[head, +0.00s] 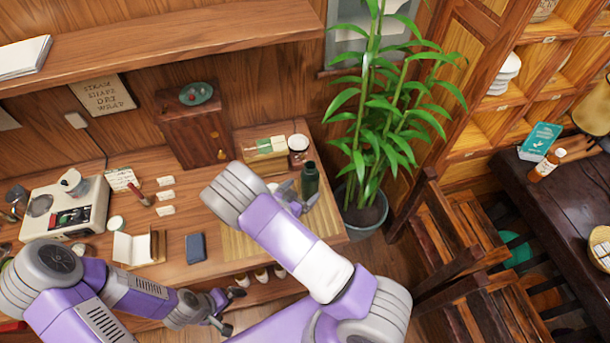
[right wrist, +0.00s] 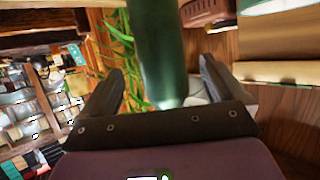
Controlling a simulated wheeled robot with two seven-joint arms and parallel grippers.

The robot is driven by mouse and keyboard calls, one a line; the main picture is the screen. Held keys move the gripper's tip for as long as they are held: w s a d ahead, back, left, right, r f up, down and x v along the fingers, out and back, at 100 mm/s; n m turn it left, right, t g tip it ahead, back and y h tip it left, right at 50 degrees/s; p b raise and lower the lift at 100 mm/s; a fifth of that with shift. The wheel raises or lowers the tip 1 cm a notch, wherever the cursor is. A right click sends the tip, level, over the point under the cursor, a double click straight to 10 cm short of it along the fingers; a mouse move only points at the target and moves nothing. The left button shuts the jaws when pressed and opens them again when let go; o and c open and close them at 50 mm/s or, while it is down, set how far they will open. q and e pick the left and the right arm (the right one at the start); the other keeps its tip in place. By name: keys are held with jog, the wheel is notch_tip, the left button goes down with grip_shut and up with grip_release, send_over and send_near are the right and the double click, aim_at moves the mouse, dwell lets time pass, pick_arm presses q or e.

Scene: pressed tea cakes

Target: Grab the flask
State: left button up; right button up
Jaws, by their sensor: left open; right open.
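The flask (head: 310,178) is a dark green upright cylinder with a dark top, standing on the mat at the right end of the wooden desk. In the right wrist view the flask (right wrist: 157,45) shows as a large green cylinder between the two dark fingers. My right gripper (head: 297,198) is open at the flask's left side, partly hidden behind my own arm. The right gripper (right wrist: 162,78) shows a gap on each side of the flask. My left gripper (head: 230,308) is open and empty, low in front of the desk edge.
A lidded jar (head: 298,149) and a small box (head: 265,152) stand behind the flask. A potted plant (head: 365,212) is close on the right. A wooden cabinet (head: 195,135) stands at the back; a dark blue book (head: 196,248) lies on the desk.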

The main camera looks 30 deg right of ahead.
aim_at(305, 188)
jog(key=shift+d+f, duration=0.2)
jog(key=shift+d, duration=0.3)
jog(key=p+x, duration=0.1)
jog(key=x, duration=0.4)
jog(key=shift+w+f, duration=0.2)
jog(key=shift+c, duration=0.3)
jog(key=c, duration=1.2)
jog(key=shift+w+r, duration=0.1)
jog(key=shift+c, duration=0.7)
jog(key=shift+r, duration=0.1)
